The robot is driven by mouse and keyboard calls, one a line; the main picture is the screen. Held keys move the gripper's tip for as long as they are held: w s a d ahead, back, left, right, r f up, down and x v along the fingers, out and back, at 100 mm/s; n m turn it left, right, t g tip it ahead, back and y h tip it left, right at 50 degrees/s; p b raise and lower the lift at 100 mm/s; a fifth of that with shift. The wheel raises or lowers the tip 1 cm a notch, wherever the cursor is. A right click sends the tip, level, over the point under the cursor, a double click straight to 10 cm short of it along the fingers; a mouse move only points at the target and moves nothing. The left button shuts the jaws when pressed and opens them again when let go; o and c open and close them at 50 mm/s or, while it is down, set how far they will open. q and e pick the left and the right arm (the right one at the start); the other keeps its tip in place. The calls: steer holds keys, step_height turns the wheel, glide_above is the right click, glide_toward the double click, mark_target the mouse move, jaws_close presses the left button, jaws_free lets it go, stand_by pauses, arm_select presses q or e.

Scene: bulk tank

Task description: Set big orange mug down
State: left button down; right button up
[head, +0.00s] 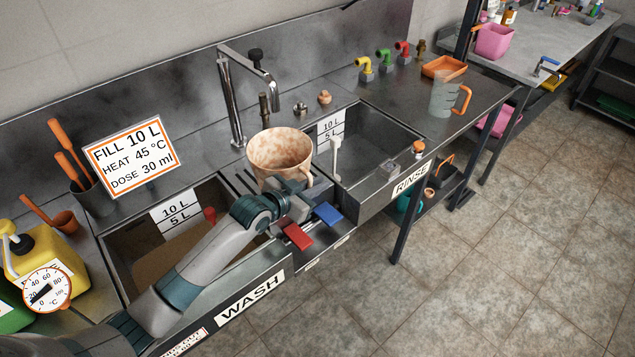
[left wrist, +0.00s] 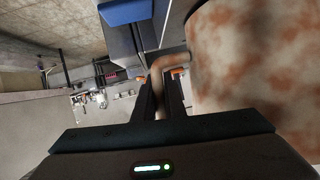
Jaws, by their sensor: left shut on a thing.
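The big orange mug (head: 280,152) is cream with rusty orange blotches. It is upright, at the strip between the wash and rinse basins, in front of the tall tap. I cannot tell whether its base touches the steel; my arm hides that part. My left gripper (head: 302,187) is shut on the mug's handle, on the near right side. In the left wrist view the handle (left wrist: 168,62) runs between the fingers (left wrist: 163,85), and the blotched mug wall (left wrist: 255,60) fills the right side. My right gripper is not in view.
The wash basin (head: 125,245) lies left, the rinse basin (head: 375,150) right, with a white upright handle (head: 336,155) near the mug. Red (head: 298,236) and blue (head: 328,214) pads sit in front. A clear jug (head: 445,97) and orange tray (head: 443,67) stand on the right counter.

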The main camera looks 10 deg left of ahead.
mark_target(287, 171)
arm_select(q)
steer(key=shift+f, duration=0.2)
steer(key=c, duration=1.8)
jaws_free()
steer(key=shift+p+v, duration=4.3)
steer(key=shift+v, duration=1.75)
steer(key=shift+r, duration=0.15)
